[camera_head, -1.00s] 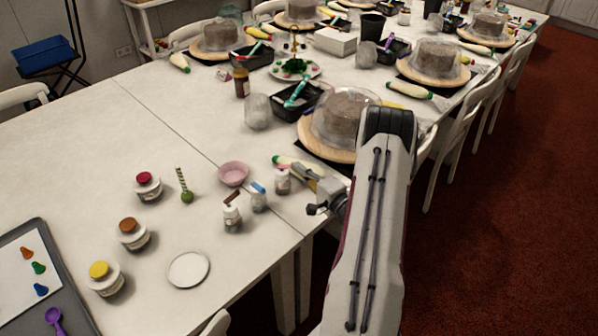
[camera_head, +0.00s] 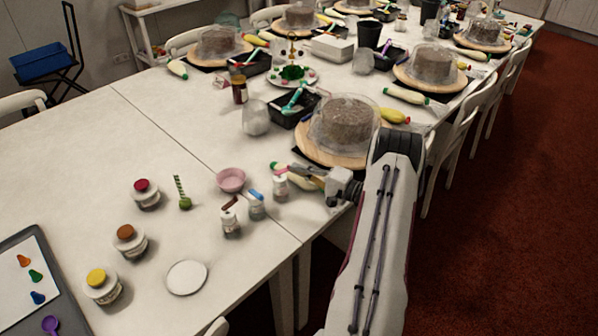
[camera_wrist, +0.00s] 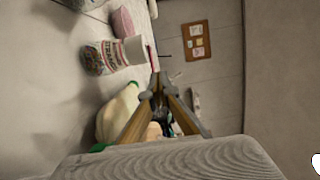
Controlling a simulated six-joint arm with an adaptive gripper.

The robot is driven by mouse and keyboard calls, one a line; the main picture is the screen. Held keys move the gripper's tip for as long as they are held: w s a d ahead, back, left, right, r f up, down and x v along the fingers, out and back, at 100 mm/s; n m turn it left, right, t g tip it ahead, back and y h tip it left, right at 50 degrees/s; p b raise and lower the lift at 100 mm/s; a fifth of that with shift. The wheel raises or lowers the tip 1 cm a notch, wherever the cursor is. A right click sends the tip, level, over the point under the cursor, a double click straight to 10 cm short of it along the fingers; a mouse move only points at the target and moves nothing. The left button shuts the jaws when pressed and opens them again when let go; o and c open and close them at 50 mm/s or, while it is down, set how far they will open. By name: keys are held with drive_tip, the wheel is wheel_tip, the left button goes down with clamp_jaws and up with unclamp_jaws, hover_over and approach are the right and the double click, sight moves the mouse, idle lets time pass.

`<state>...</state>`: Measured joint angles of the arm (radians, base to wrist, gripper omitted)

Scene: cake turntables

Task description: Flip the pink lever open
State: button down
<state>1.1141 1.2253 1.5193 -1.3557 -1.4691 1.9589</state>
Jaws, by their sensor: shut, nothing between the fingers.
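A small white bottle (camera_head: 280,188) with a white cap stands near the table's right edge. It also shows in the wrist view (camera_wrist: 97,58), lying sideways in the picture, with a thin pink-red lever (camera_wrist: 152,57) at the end of its cap. In the head view my gripper (camera_head: 298,172) points left, just above the bottle.
Two more bottles, with a brown lever (camera_head: 230,202) and a blue lever (camera_head: 256,196), stand to the left. A pink bowl (camera_head: 231,180) sits behind them. A green-tipped piping bag (camera_wrist: 118,110) lies close under my fingers. A covered cake (camera_head: 345,120) stands behind.

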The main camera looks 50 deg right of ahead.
drive_tip(key=shift+w+d, duration=0.1)
idle(0.3)
drive_tip(key=v, duration=1)
drive_tip(key=shift+d, duration=0.3)
idle(0.4)
